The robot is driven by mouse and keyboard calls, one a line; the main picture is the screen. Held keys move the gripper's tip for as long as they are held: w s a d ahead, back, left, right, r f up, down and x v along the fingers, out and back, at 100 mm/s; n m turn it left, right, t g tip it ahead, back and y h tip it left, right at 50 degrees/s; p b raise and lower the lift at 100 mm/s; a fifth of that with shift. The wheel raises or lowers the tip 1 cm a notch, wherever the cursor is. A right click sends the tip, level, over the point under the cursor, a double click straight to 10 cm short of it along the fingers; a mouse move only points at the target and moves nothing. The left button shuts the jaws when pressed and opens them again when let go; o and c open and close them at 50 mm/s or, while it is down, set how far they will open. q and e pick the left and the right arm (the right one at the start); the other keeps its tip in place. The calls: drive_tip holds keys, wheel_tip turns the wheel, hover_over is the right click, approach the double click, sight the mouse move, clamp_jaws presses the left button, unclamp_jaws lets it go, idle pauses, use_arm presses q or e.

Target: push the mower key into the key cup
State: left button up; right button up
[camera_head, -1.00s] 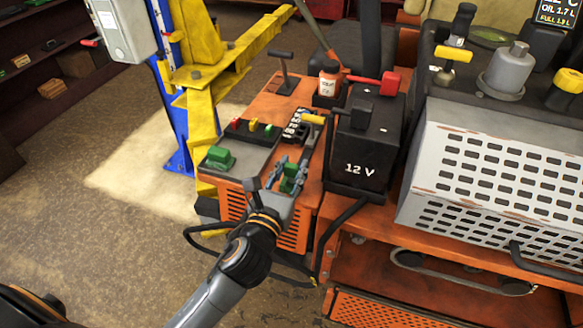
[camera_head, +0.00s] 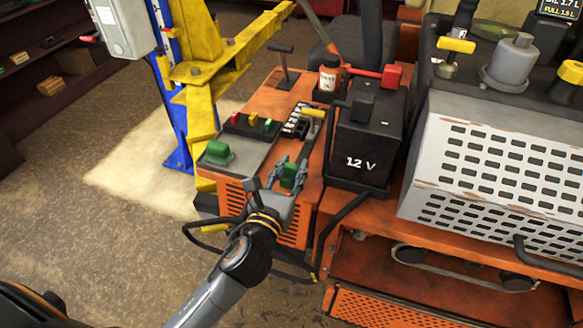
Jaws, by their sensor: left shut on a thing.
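My left gripper (camera_head: 290,166) reaches over the front right of the orange mower console and points away from the camera. Its fingers are shut on a green piece (camera_head: 289,176), which I take for the mower key. The fingers hide part of it. I cannot tell whether the piece touches the console or is seated in anything. The key cup cannot be made out; it may be hidden by the gripper. My right gripper is not in view.
A green block (camera_head: 217,153) sits on the grey panel to the left. A black 12 V battery (camera_head: 362,150) stands close on the right, with a yellow-ended handle (camera_head: 313,112) beside it. A yellow and blue lift post (camera_head: 183,85) rises behind left. A perforated grey cover (camera_head: 490,165) fills the right.

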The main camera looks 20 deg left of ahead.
use_arm(q)
drive_tip(key=o, duration=1)
drive_tip(key=shift+s, duration=0.15)
drive_tip(key=s, duration=1.1)
drive_tip(key=shift+s+a, duration=0.2)
drive_tip(key=shift+s, duration=0.2)
